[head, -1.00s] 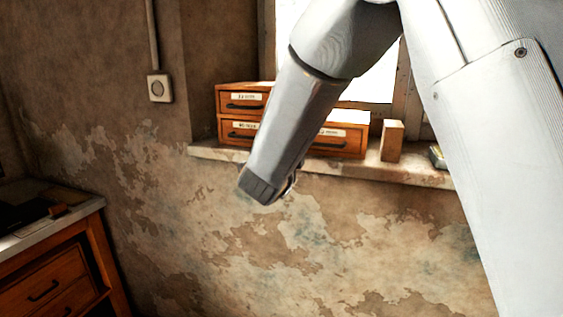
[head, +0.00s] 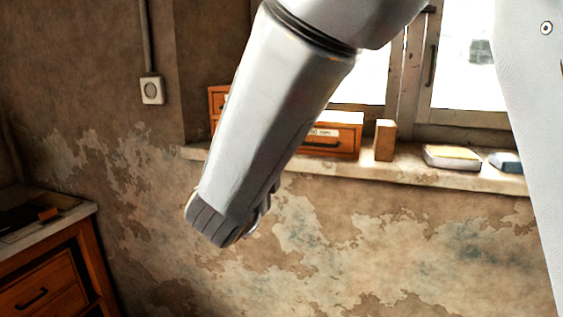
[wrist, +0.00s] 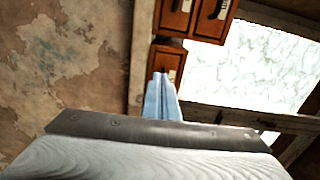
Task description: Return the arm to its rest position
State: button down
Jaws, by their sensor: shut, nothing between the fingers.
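My arm (head: 275,110) hangs down across the middle of the head view, in front of the window and sill. Its end points down and to the left, and the fingers are hidden from that side. In the wrist view my gripper (wrist: 161,76) shows as two pale blue fingers pressed together with nothing between them. The fingers appear in front of the wall and the wooden drawers (wrist: 175,62), apart from them as far as I can tell.
A drawer box (head: 335,144) stands on the window sill (head: 420,172), partly hidden by my arm. A wooden block (head: 385,140), a pale dish-like item (head: 451,157) and a bluish item (head: 507,162) sit to its right. A wooden cabinet (head: 50,280) is at lower left.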

jog(key=d+f+n+g+y, duration=0.3)
jog(key=f+n, duration=0.3)
jog(key=f, duration=0.1)
jog(key=d+f+n+g+y, duration=0.3)
jog(key=d+f+n+g, duration=0.1)
jog(key=f+n, duration=0.25)
jog(key=s+d+f+n+g, duration=0.4)
jog(key=s+d, duration=0.4)
jog(key=s, duration=0.3)
jog(key=s+d+f+n+g+h, duration=0.1)
jog(key=s+d+f+n+g, duration=0.3)
jog(key=s+d+f, duration=0.3)
jog(key=s+d+g, duration=0.1)
jog(key=s, duration=0.4)
jog(key=shift+g, duration=0.4)
jog(key=shift+f, duration=0.1)
